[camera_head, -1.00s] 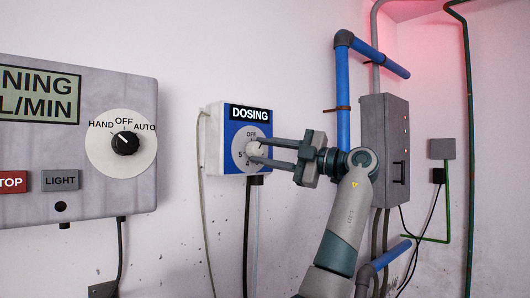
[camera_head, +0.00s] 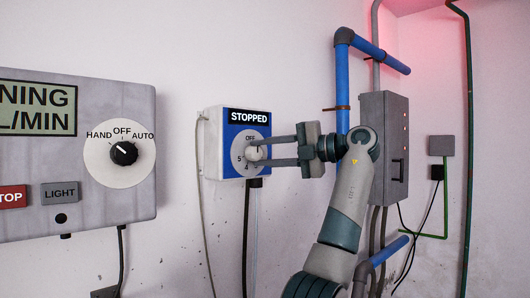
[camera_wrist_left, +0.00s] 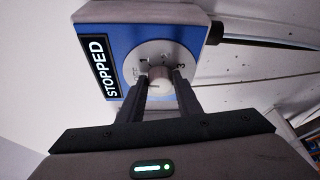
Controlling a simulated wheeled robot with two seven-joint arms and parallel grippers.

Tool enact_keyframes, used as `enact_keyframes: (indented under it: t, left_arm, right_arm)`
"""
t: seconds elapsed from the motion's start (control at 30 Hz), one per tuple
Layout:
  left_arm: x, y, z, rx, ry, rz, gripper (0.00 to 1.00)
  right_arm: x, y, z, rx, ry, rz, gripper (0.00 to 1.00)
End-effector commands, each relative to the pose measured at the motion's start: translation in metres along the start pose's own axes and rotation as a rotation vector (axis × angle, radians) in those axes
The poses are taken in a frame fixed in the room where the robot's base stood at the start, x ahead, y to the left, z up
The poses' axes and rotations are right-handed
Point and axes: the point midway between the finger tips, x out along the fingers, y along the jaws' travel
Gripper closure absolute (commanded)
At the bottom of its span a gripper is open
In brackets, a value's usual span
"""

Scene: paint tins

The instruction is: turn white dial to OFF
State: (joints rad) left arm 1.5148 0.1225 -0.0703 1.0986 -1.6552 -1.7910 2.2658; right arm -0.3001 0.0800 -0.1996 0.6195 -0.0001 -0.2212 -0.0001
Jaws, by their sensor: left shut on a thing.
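The white dial (camera_head: 253,154) sits on a round grey plate on the blue front of a small wall box (camera_head: 212,150). The box's display (camera_head: 248,117) reads STOPPED. OFF is printed at the top of the plate, with numbers around it. My left gripper (camera_head: 258,153) reaches in from the right, its two fingers closed around the dial. The wrist view also shows the dial (camera_wrist_left: 160,77) between both fingertips. The dial's pointer is too small and partly covered to read surely. My right gripper is not in view.
A larger grey panel (camera_head: 105,210) at the left has a black knob (camera_head: 123,153) marked HAND, OFF, AUTO. A grey cabinet (camera_head: 372,110) and blue pipes (camera_head: 343,85) stand right of the box, near my arm. Cables hang below the box.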

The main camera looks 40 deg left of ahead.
Motion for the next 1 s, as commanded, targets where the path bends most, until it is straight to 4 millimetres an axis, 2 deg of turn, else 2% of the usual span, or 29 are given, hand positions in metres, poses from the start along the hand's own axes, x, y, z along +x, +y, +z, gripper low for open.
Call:
enact_keyframes:
  t: [0.27,0.3,0.37,0.77,1.0]
  left_arm:
    - [0.000,-0.002,0.000,0.000,0.001,-0.003,0.91]
    - [0.000,-0.002,0.000,0.000,0.001,-0.003,0.64]
    - [0.000,-0.002,0.000,0.000,0.001,-0.003,0.50]
    - [-0.002,-0.001,0.000,0.001,0.000,-0.001,0.50]
    - [-0.022,-0.002,0.000,0.002,-0.002,0.000,0.50]
  right_arm:
    - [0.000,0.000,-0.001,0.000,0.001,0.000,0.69]
    - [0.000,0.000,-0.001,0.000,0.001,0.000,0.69]
    - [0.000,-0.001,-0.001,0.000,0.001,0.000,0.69]
    - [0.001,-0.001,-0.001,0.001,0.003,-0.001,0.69]
    - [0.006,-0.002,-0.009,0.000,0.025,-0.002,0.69]
